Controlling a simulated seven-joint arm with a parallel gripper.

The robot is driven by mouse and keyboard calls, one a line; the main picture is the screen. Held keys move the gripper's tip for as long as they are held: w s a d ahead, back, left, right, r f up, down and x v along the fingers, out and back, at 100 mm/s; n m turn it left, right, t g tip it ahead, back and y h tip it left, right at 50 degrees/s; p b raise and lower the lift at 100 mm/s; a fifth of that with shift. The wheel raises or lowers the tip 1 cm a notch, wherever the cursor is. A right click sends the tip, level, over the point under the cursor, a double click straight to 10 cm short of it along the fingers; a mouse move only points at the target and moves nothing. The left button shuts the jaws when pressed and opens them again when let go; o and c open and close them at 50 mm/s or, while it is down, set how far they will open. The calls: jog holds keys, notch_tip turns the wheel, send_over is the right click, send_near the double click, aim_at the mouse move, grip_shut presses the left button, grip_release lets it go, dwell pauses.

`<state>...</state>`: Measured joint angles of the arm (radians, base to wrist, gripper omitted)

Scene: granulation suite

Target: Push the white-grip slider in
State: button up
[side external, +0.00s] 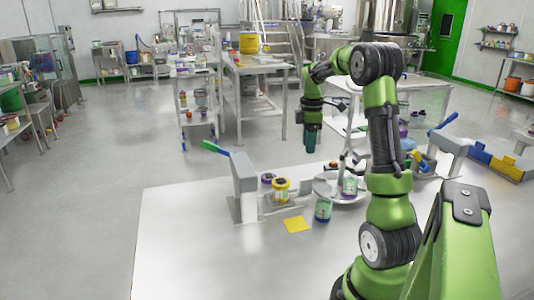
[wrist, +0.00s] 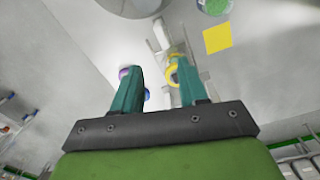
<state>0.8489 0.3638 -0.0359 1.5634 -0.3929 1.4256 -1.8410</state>
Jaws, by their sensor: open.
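My gripper (side external: 311,138) hangs over the far edge of the white table, fingers pointing down, clear of everything on the table. In the wrist view its two teal fingers (wrist: 158,75) stand apart with nothing held between them. A pale block and rail (wrist: 161,34) lie beyond the fingertips in that view; this may be the white-grip slider, but I cannot tell for sure. In the side view a low grey rail-like base (side external: 278,206) lies beside a grey upright post (side external: 243,176) with a green handle (side external: 215,147). No white grip stands out clearly there.
A yellow-ringed jar (side external: 281,190) and a purple-rimmed container (side external: 268,179) are close to the rail. A green-labelled jar (side external: 323,210), a yellow square (side external: 296,224) and a round plate (side external: 328,186) are nearby. A blue-handled device (side external: 450,136) is at right. The table's front left is clear.

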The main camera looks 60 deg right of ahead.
aim_at(306, 179)
notch_tip(306, 179, down, 16)
jog(key=n, duration=0.2)
jog(key=shift+a+f+n, duration=0.1)
jog(key=shift+n, duration=0.3)
grip_shut()
dwell(0.3)
jog(key=shift+a, duration=0.1)
